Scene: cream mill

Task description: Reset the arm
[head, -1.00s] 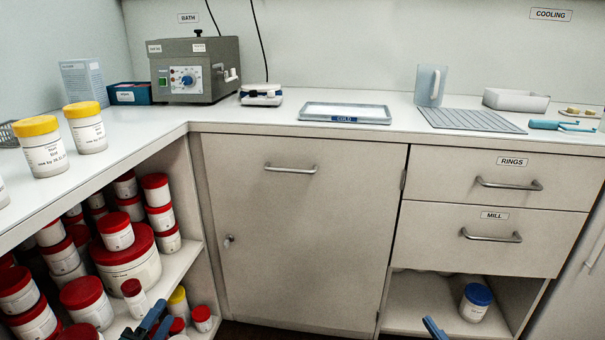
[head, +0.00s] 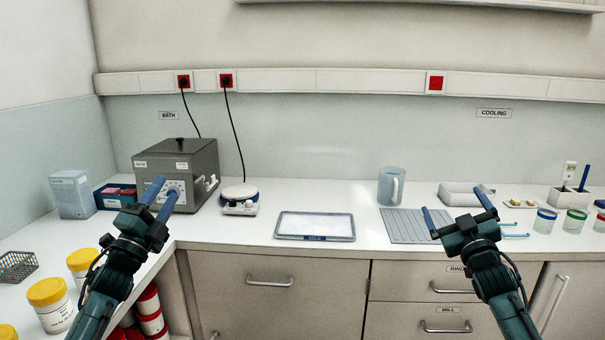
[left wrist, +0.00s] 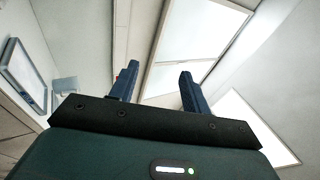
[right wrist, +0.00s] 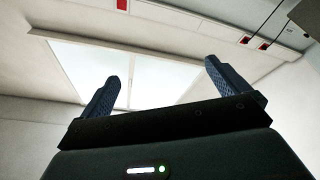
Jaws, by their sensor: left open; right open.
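My left gripper (head: 158,200) is raised at the left in the head view, its blue fingers apart and empty, in front of the grey bath unit. My right gripper (head: 456,215) is raised at the right, fingers apart and empty, in front of the grey ribbed mat (head: 405,226). In the left wrist view my left gripper (left wrist: 158,88) points up at ceiling panels with nothing between its fingers. In the right wrist view my right gripper (right wrist: 162,82) is likewise empty and points up past the wall.
The grey bath unit (head: 205,160), a small white-and-blue device (head: 239,198), a framed tray (head: 315,226) and a mug (head: 391,186) stand on the counter. Yellow-lidded jars (head: 48,304) are at the left. Several coloured-lid jars (head: 575,221) are at the right. The counter between the grippers is mostly open.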

